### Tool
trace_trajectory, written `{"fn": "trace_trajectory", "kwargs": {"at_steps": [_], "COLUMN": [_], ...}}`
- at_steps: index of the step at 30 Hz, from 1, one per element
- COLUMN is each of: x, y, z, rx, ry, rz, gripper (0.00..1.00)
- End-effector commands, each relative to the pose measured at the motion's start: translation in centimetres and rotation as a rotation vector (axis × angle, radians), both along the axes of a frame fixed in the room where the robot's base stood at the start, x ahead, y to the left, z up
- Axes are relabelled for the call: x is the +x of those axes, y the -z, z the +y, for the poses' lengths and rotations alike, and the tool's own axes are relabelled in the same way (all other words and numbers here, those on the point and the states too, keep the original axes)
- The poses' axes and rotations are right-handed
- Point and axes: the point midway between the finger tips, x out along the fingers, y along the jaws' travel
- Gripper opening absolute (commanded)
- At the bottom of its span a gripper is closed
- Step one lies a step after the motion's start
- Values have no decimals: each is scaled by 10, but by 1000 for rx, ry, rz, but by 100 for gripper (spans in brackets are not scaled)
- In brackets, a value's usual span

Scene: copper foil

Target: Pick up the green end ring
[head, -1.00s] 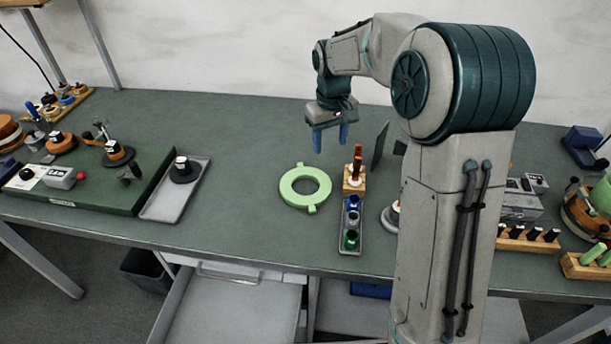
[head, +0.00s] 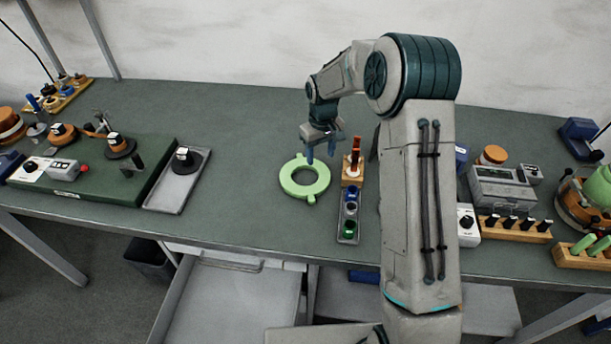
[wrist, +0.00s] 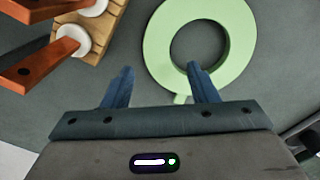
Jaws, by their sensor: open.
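The green end ring (head: 289,187) lies flat on the grey-green bench, a pale green ring with small tabs on its rim. My gripper (head: 321,152) is open and empty, above the ring's upper right edge in the head view. In the wrist view the ring (wrist: 160,50) fills the upper middle. There my gripper's two blue fingers (wrist: 158,78) point towards it. The right finger overlaps the ring's lower part, and the left finger is outside the ring over the bench. I cannot tell the exact height of the fingers above it.
A wooden block (head: 352,176) with orange-brown handled pieces stands close right of the ring. A narrow tray (head: 348,238) with blue and green parts lies in front of it. A grey tray (head: 163,203) is at the left. The bench between that tray and the ring is clear.

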Motion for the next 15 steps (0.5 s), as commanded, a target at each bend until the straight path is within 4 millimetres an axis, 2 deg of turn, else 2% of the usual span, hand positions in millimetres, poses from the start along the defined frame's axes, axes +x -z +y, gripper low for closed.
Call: {"fn": "trace_trajectory", "kwargs": {"at_steps": [9, 15], "x": [-2, -1], "y": [42, 47], "z": [-3, -3], "rx": [0, 0], "ry": [1, 1], "rz": [3, 1], "gripper": [53, 53]}}
